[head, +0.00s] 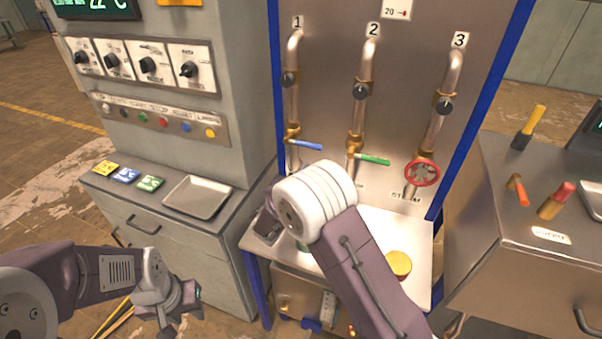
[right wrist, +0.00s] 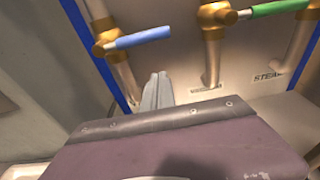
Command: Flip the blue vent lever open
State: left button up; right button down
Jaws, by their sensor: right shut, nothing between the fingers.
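The blue lever (head: 305,145) sits on a brass valve at the lower end of pipe 1 on the metal panel. It sticks out to the right, across the pipe, tilted slightly. It also shows in the right wrist view (right wrist: 140,38). My right gripper (right wrist: 158,80) is shut and empty, its fingertips below the lever in that view and apart from it. In the head view my right arm's white wrist joint hides most of this gripper. My left gripper (head: 184,312) hangs low at the left, far from the lever; its jaw opening is unclear.
A green lever (head: 374,160) on pipe 2 and a red handwheel (head: 422,173) on pipe 3 are to the right. A metal tray (head: 198,197) lies on the left cabinet. A yellow round object (head: 398,264) rests on the table below the panel.

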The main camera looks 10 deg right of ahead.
aim_at(309, 145)
jog(key=w+r+p, duration=0.1)
jog(key=d+r, duration=0.1)
jog(key=w+r+p, duration=0.1)
jog(key=shift+w+d+r+p, duration=0.15)
jog(key=shift+w+d+p, duration=0.15)
jog(key=shift+w+d, duration=0.05)
jog(key=shift+w, duration=0.15)
